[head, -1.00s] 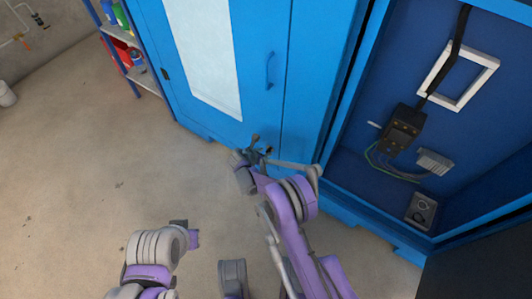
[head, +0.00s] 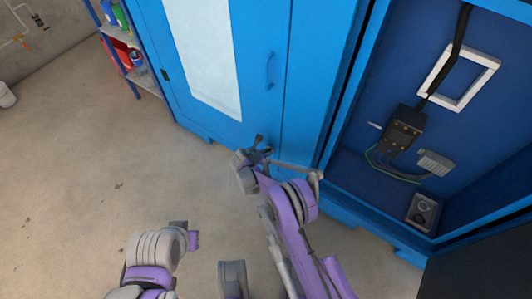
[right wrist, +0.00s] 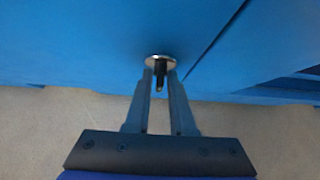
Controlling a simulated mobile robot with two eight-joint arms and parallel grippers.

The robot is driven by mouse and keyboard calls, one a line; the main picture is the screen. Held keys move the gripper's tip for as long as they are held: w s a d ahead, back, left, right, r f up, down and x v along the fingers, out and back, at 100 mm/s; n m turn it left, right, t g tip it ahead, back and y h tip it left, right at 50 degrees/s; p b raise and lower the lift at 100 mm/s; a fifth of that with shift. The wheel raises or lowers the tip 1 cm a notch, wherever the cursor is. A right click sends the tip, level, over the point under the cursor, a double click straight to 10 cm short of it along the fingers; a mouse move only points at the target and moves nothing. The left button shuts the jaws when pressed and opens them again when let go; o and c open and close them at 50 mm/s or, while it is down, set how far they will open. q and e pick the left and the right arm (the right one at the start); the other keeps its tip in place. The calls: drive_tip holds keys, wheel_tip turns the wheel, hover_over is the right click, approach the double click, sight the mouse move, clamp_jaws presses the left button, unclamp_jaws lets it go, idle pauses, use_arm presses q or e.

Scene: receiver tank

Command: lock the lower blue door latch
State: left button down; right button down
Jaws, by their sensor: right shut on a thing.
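The blue door (head: 255,50) of the cabinet is closed, with a pale panel and a blue handle (head: 270,70). The lower latch is a round silver plate with a dark lever (right wrist: 160,75), low on the door near its edge seam. My right gripper (right wrist: 160,85) is shut on the latch lever, with a finger on each side of it. In the head view my right gripper (head: 260,152) is at the door's lower edge and mostly hides the latch. My left gripper (head: 190,238) is low over the floor, away from the door; its jaws cannot be made out.
To the right is an open blue bay with a dark handheld device (head: 402,132), a white frame (head: 460,78) and a grey socket box (head: 424,212). A shelf with bottles (head: 130,50) stands at the upper left. The concrete floor (head: 90,160) at left is clear.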

drive_tip(key=shift+s+d+f+m+t+y, duration=0.1)
drive_tip(key=shift+s+d+m+t+y, duration=0.1)
drive_tip(key=shift+m+t+y, duration=0.65)
drive_tip(key=shift+s+d+m+t+y, duration=0.15)
drive_tip(key=shift+m+t+y, duration=0.4)
drive_tip(key=shift+t+y, duration=0.45)
drive_tip(key=shift+w, duration=0.1)
drive_tip(key=c, duration=0.9)
unclamp_jaws()
drive_tip(key=shift+c, duration=0.2)
